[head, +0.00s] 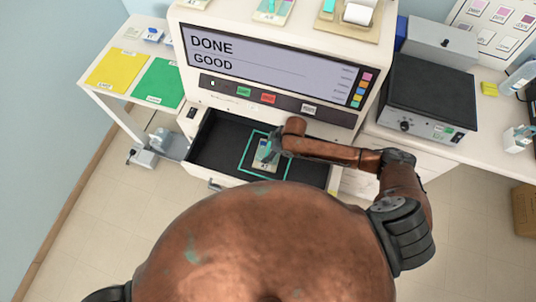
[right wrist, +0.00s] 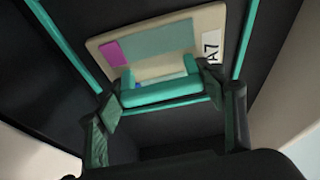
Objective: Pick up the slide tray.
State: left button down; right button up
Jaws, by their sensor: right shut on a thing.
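The slide tray (head: 262,158) is a small cream tray with a teal handle, a magenta patch and a label reading A7. It lies inside the teal outline in the open black drawer of the machine. In the right wrist view the tray (right wrist: 205,22) fills the upper middle, with its teal handle (right wrist: 160,93) between my fingers. My right gripper (head: 272,150) is over the tray, and in the right wrist view the gripper (right wrist: 165,100) is shut on the handle. My left gripper is not in view.
The drawer (head: 215,135) has dark walls around the tray. Above it, the machine's screen (head: 270,65) reads DONE GOOD. A yellow mat (head: 117,69) and a green mat (head: 158,83) lie on the left table. A black-topped device (head: 428,90) stands at right.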

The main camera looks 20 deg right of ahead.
jog(key=shift+c, duration=1)
jog(key=shift+r, duration=0.15)
